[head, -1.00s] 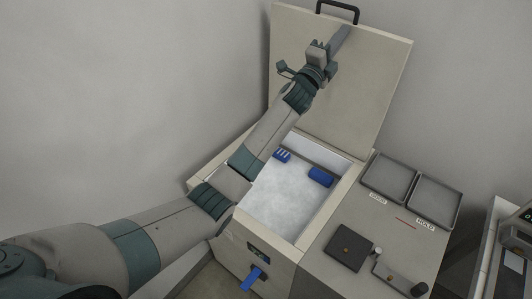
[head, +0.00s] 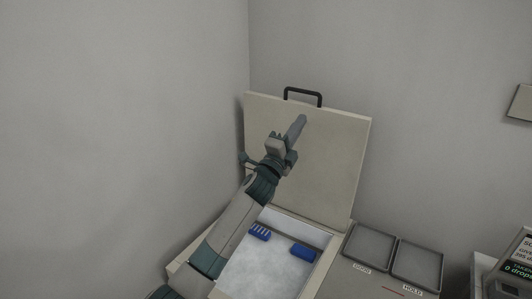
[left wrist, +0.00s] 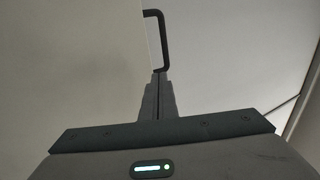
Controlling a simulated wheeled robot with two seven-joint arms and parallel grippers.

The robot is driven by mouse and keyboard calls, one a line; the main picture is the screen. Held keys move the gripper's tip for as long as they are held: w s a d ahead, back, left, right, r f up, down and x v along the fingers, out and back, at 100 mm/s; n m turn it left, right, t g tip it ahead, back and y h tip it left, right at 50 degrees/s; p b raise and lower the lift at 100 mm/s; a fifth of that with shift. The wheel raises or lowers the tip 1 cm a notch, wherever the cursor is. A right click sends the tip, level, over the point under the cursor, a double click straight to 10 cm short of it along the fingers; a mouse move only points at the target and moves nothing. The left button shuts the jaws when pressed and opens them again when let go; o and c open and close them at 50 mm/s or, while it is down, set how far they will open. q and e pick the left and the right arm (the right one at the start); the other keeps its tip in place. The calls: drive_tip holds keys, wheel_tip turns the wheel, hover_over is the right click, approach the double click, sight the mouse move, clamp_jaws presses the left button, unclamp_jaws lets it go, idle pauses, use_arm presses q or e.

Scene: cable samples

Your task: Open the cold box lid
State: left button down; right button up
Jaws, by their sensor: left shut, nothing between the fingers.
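The cold box lid (head: 325,165) stands raised, close to upright, at the back of the box. Its black handle (head: 303,97) is on the top edge and also shows in the left wrist view (left wrist: 163,38). The cold box (head: 318,282) is open, with white frosty contents and two blue items (head: 260,232) (head: 303,253) inside. My left gripper (head: 298,124) is in front of the lid's inner face, below the handle, shut and empty. Its shut fingers also show in the left wrist view (left wrist: 158,88). I cannot tell if they touch the lid. My right gripper is not in view.
A device with a screen (head: 520,262) stands at the far right. Plain walls are behind and left of the lid.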

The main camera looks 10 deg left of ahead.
use_arm(q)
drive_tip(key=s+a+b, duration=0.2)
drive_tip(key=s+a, duration=0.1)
drive_tip(key=s, duration=0.5)
drive_tip(key=s+a+b, duration=0.2)
drive_tip(key=s+a, duration=0.1)
drive_tip(key=s, duration=0.6)
drive_tip(key=shift+s+r, duration=0.15)
drive_tip(key=shift+r, duration=0.1)
